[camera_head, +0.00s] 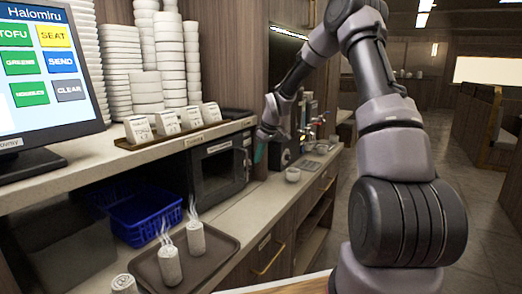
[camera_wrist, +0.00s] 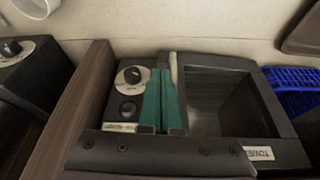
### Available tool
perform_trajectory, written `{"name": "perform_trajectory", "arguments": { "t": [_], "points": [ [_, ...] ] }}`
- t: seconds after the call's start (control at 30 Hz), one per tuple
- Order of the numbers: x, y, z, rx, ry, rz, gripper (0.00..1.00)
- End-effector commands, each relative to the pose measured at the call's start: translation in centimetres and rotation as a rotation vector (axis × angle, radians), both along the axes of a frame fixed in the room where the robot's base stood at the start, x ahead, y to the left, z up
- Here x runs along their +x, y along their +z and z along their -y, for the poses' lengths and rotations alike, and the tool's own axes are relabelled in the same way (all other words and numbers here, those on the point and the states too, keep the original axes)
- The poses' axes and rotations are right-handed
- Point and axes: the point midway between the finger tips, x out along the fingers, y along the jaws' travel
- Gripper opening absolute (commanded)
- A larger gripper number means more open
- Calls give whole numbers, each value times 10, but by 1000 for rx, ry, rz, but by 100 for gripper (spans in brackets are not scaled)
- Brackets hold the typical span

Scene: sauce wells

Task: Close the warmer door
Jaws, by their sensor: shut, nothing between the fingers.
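The towel warmer (camera_head: 219,164) is a black box under the counter shelf. Its door (camera_wrist: 222,100) has a dark glass window, and it looks shut or nearly shut; I cannot tell whether a small gap remains. A pale upright handle (camera_wrist: 174,65) stands at the door's left edge in the wrist view. My gripper (camera_wrist: 161,74) has green fingers, pressed together and empty. They are in front of the warmer, between the knob (camera_wrist: 132,76) and the window, beside the handle. Contact with the door cannot be told. My gripper also shows at the warmer's right end in the head view (camera_head: 259,153).
A blue basket (camera_head: 145,212) sits left of the warmer. In front is a tray (camera_head: 208,262) with steaming rolled towels (camera_head: 196,238). A small bowl (camera_head: 293,174) stands right on the counter. A wooden panel (camera_wrist: 78,112) flanks the warmer's controls.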

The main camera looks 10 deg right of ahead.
Motion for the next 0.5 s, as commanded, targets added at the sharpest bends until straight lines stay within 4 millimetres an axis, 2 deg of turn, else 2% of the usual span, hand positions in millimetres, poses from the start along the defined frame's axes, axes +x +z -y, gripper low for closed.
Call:
{"name": "perform_trajectory", "arguments": {
  "t": [0.03, 0.2, 0.3, 0.5],
  "points": [
    [3, -12, -4, 1, 3, -2, 0],
    [13, -44, -12, 1, 2, -2, 0],
    [29, -39, -23, 1, 2, 4, 0],
    [43, -39, -33, 0, 0, 4, 0]
  ]
}}
